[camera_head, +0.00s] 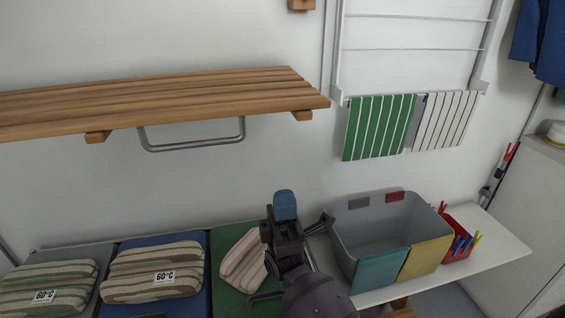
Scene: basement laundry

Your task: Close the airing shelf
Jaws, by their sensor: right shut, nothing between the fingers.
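The airing shelf (180,97) is a slatted wooden board on the white wall at the left, standing out roughly level. A grey metal bar handle (195,146) hangs under its front edge, and small wooden blocks show beneath both sides. My right gripper (285,205) comes up from the bottom centre, dark with a blue tip. It is shut and empty. In the picture it is below and to the right of the handle, apart from the handle and the shelf. My left gripper is not in view.
A grey bin (380,232) with coloured flaps and a red peg basket (459,238) stand on a white top at right. Folded striped cloths (152,271) lie on coloured surfaces below the shelf. A wall rack (410,50) holds two striped towels. A wooden block (301,4) sits high on the wall.

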